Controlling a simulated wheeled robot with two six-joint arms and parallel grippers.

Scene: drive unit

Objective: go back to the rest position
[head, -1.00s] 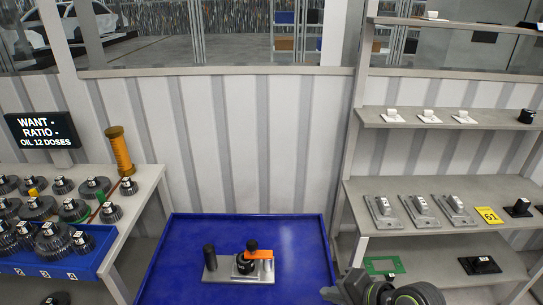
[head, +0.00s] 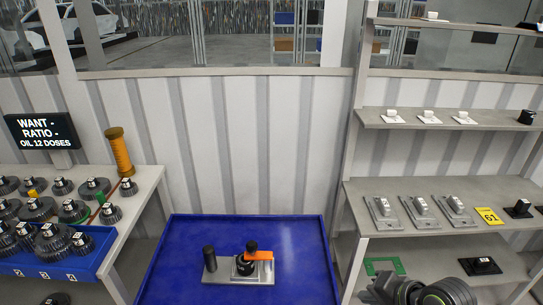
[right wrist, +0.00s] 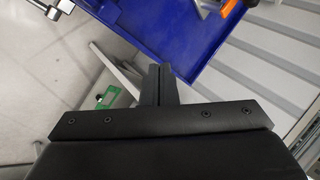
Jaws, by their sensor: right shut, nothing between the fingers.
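My right gripper (head: 372,290) is at the bottom edge of the head view, in front of the right shelf's lower board. Its fingers (right wrist: 158,84) are closed together and empty in the right wrist view. My left gripper is not in view. A metal plate (head: 225,275) with a black post, a dark round part and an orange lever (head: 259,255) stands on the blue tray table (head: 185,250), left of my right gripper and apart from it.
A shelf rack (head: 385,190) with metal plates and a yellow 61 tag (head: 488,216) stands at the right. A green frame (head: 371,266) lies on its lower board, partly hidden by my arm. Gears fill the left bench (head: 150,180). The blue table's right half is clear.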

